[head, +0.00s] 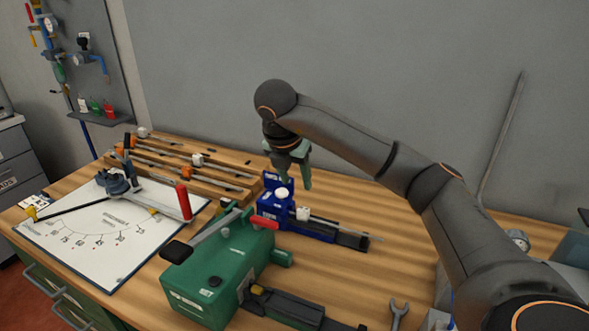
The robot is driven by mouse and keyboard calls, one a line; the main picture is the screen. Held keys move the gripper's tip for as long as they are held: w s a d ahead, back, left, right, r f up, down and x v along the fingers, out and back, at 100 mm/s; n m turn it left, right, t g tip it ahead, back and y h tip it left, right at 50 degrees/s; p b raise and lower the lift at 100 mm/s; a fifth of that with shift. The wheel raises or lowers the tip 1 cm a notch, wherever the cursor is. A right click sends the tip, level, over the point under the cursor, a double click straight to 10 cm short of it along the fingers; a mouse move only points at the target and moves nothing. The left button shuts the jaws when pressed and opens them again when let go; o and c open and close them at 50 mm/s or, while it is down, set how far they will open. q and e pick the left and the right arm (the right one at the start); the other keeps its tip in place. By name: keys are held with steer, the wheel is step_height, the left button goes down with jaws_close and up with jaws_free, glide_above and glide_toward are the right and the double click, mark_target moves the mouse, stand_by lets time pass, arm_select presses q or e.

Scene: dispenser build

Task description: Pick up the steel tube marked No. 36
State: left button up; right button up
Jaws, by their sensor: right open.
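Several thin steel tubes lie in a wooden rack (222,196) at the back left of the bench, with small white and orange blocks on them. A white block (197,159) sits midway along the rack. Another rod with a white block (303,213) is at the blue vise-like tool (270,207). Any number on the tubes is too small to read, so I cannot tell which is No. 36. My right gripper (292,178) points down, open and empty, above the blue tool and right of the rack. My left gripper is not in view.
A green bender-like machine (222,270) with a red-tipped lever stands at the front. A white angle-marked board (85,245) with a dark bending tool lies at the left. A wrench (398,314) lies at the front right. The bench right of the blue tool is mostly clear.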

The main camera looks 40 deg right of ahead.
mark_target(303, 209)
steer(key=shift+s, duration=0.1)
steer(key=x, duration=1.2)
steer(key=shift+f, duration=0.2)
jaws_close()
stand_by(0.4)
